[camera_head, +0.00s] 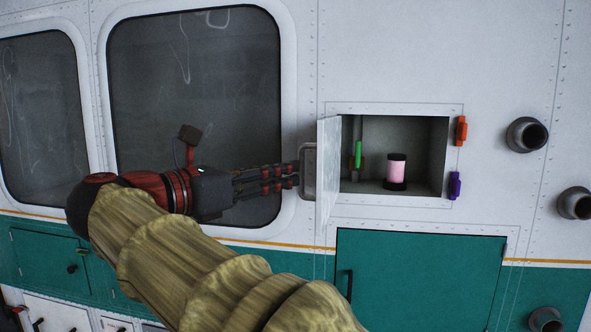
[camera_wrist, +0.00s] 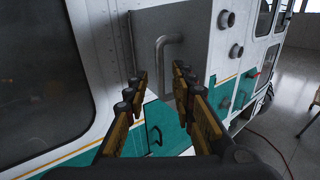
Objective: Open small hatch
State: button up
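The small hatch is a square opening in the white helicopter wall, with its door (camera_head: 328,165) swung out to the left and the compartment (camera_head: 425,150) exposed. The door's grey handle (camera_head: 308,172) faces left. In the wrist view, the door (camera_wrist: 196,35) and its bent handle (camera_wrist: 160,60) are straight ahead. My gripper (camera_head: 293,176) is at the handle, fingers pointing right. The wrist view shows my gripper (camera_wrist: 160,76) open, its fingers apart and the handle just beyond, between the fingertip lines. I see no clear contact.
A pink and black cylinder (camera_head: 396,172) and a green item (camera_head: 358,154) are inside the compartment. Orange (camera_head: 461,130) and purple (camera_head: 455,185) latches sit on its right edge. A closed teal panel (camera_head: 420,275) is below. Dark round ports (camera_head: 526,134) protrude at right.

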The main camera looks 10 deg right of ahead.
jog(key=v, duration=0.6)
